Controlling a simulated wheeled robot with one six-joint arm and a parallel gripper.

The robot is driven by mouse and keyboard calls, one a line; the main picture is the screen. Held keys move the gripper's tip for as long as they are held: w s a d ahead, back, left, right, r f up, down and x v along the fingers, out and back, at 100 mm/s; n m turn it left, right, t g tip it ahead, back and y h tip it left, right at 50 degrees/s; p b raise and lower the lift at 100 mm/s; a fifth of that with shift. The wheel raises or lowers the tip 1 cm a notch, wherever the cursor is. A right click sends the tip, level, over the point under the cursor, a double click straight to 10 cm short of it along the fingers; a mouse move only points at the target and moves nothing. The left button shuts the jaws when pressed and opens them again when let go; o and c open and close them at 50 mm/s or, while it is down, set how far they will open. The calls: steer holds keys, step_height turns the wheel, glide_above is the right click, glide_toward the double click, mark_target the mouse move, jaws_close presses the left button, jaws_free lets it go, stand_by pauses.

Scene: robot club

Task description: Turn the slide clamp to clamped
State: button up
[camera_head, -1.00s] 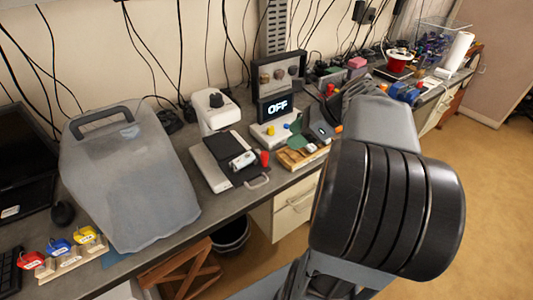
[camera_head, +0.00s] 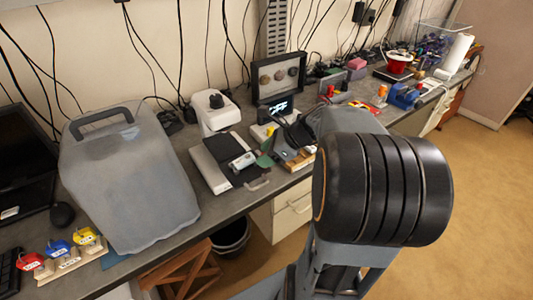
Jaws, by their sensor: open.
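I cannot tell for sure which thing is the slide clamp. A flat pale device with a black top (camera_head: 222,160) and a grey loop handle lies near the bench's front edge. A blue tool like a small vise (camera_head: 403,97) stands farther along the bench on the right. My gripper (camera_head: 284,130) is open, over the bench right of the black-topped device and in front of the display box. My arm hides part of the bench beside it. No held thing shows between the fingers.
A white machine with a black knob (camera_head: 214,112) stands behind. A wooden tray (camera_head: 300,162) is close to my gripper. A large grey bag-like cover (camera_head: 130,180) fills the left bench. Red, blue and yellow tagged items sit front left.

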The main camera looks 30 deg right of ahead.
steer(key=c, duration=0.9)
steer(key=shift+n, duration=0.3)
steer(key=n+g+y+p, duration=0.1)
steer(key=n+p, duration=0.1)
steer(key=n+g+p, duration=0.2)
steer(key=shift+w+d+r+y, duration=0.1)
steer(key=shift+w+r+y, duration=0.05)
steer(key=shift+y, duration=0.25)
steer(key=n+g+p, duration=0.3)
steer(key=n, duration=0.1)
steer(key=shift+w+g, duration=0.1)
steer(key=shift+g, duration=0.2)
steer(key=shift+f+n+g+p, duration=0.2)
steer(key=shift+n+g+p, duration=0.15)
steer(key=shift+n, duration=0.35)
steer(key=shift+f, duration=0.1)
